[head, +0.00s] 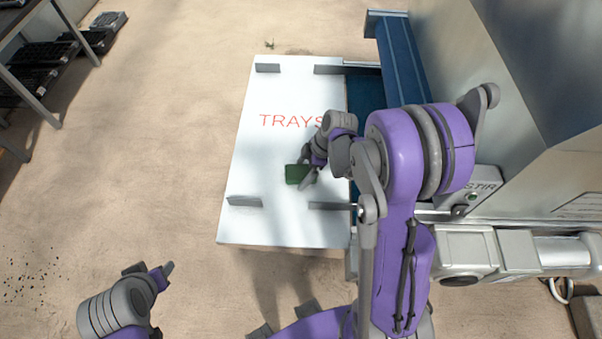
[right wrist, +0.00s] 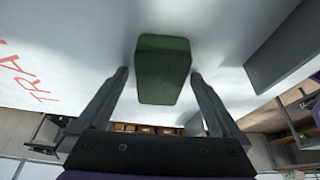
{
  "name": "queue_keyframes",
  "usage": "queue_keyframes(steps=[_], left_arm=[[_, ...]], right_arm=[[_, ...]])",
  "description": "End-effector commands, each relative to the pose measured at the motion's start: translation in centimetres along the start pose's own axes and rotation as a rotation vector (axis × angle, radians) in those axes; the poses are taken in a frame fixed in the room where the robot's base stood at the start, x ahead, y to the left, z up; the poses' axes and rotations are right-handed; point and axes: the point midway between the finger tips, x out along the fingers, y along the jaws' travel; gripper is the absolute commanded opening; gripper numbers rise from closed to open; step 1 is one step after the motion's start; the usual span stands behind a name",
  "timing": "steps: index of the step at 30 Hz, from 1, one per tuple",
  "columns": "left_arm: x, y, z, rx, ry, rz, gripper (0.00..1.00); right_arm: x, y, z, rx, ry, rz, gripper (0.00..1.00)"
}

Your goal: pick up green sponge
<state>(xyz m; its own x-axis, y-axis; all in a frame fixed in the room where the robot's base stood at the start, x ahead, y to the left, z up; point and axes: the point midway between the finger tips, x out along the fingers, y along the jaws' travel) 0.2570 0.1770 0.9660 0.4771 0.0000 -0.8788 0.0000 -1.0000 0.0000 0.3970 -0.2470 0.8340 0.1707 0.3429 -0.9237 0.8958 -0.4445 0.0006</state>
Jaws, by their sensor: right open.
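The green sponge (head: 296,174) lies on the white tray table (head: 262,215) marked "TRAYS". My right gripper (head: 304,170) is open at the sponge. In the right wrist view the sponge (right wrist: 163,70) shows between the two fingertips of my right gripper (right wrist: 159,75), with a gap visible on each side. Part of the sponge's right side is hidden by the gripper in the head view. My left gripper (head: 165,272) is at the lower left, away from the table; its jaw opening cannot be made out.
Grey upright brackets (head: 244,201) stand near the table's corners. A large metal machine (head: 500,110) with a blue channel (head: 402,60) borders the table on the right. A rack with dark trays (head: 40,55) stands at the upper left.

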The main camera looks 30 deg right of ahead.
Motion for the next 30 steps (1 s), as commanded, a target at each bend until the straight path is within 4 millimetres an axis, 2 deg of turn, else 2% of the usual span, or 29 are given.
queue_keyframes(steps=[4, 15, 18, 26, 28, 30], left_arm=[[0.0, 0.0, 0.0, 0.000, 0.000, 0.000, 0.50], [0.0, 0.0, 0.0, 0.000, 0.000, 0.000, 0.50], [0.0, 0.0, 0.0, 0.000, 0.000, 0.000, 0.50], [-0.3, 0.0, -0.4, 0.000, 0.004, 0.000, 0.50], [-0.9, 0.0, -1.2, 0.000, 0.011, 0.000, 0.50], [-0.8, 0.0, -1.0, 0.000, 0.010, 0.000, 0.50]], right_arm=[[0.0, 0.0, 0.0, 0.000, 0.000, 0.000, 0.98], [0.0, 0.0, 0.0, 0.000, 0.000, 0.000, 0.32], [0.0, 0.0, 0.0, 0.000, 0.000, 0.000, 0.16], [-0.3, 0.1, -0.2, 0.000, 0.001, 0.001, 0.16], [-0.9, 0.2, -0.5, -0.001, 0.002, 0.003, 0.16], [-1.9, 0.1, -0.8, 0.000, 0.001, 0.002, 0.16]])
